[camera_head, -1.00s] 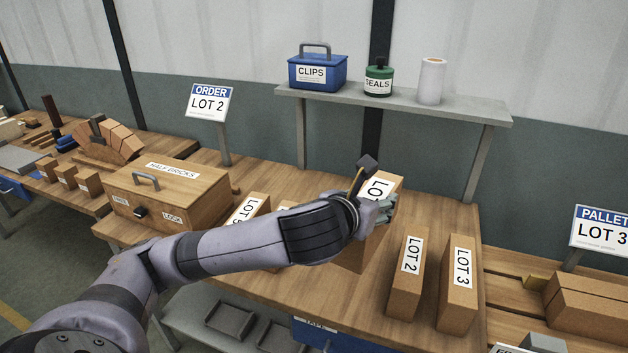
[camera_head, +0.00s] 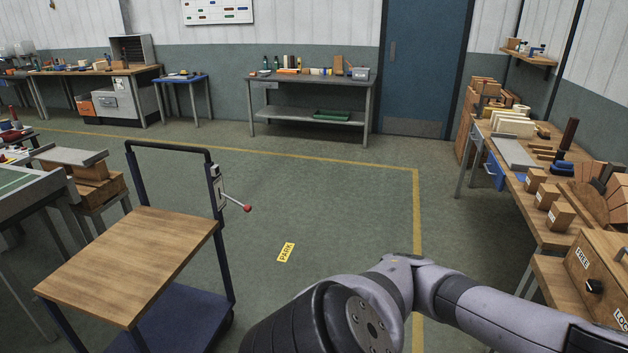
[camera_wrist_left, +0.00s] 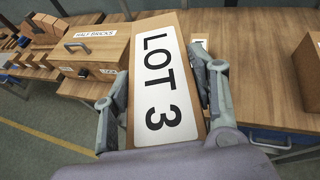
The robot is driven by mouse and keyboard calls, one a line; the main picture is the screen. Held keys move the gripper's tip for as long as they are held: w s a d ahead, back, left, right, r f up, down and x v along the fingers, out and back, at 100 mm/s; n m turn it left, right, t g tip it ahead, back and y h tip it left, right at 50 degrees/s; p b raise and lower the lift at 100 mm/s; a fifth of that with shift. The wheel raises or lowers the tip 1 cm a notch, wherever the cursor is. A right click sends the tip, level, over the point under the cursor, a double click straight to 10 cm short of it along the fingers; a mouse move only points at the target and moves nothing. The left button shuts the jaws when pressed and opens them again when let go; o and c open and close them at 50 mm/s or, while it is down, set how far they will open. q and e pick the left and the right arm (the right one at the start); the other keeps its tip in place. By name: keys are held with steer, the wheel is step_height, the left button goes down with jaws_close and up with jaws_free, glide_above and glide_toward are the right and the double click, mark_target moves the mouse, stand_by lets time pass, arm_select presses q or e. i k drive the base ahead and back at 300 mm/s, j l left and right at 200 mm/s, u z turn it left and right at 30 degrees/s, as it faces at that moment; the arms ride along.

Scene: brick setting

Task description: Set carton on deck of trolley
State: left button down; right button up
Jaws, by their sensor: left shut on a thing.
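The trolley stands at the left of the head view, with a wooden deck (camera_head: 130,262) that is bare, a dark lower shelf (camera_head: 185,320) and a tall dark push handle (camera_head: 168,147). A brown carton (camera_wrist_left: 165,80) with a white label reading LOT 3 fills the middle of the left wrist view. My left gripper (camera_wrist_left: 160,95) is shut on it, with a finger on each side. The carton and this gripper are outside the head view, where my left arm reaches to the right. My right gripper is in neither view.
A lever with a red knob (camera_head: 247,208) sticks out from the trolley's handle post. A yellow PARK label (camera_head: 286,252) lies on open floor right of the trolley. The workbench with a half-bricks box (camera_wrist_left: 92,52) is at the right. A worktable (camera_head: 30,190) stands left of the trolley.

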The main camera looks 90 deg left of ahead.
mark_target(150, 266)
steer(key=j+u, duration=0.1)
steer(key=u, duration=0.4)
steer(key=k+j+u, duration=0.1)
steer(key=u, duration=0.35)
steer(key=j+u, duration=0.15)
steer(key=u, duration=0.35)
steer(key=j+u, duration=0.1)
steer(key=u, duration=0.4)
steer(key=i+j+u, duration=0.1)
steer(key=j+u, duration=0.15)
steer(key=i+j+u, duration=0.1)
steer(key=j+u, duration=0.2)
steer(key=j, duration=0.15)
steer(key=i+j+u, duration=0.35)
steer(key=j+u, duration=0.15)
steer(key=j, duration=0.15)
steer(key=i+j, duration=0.2)
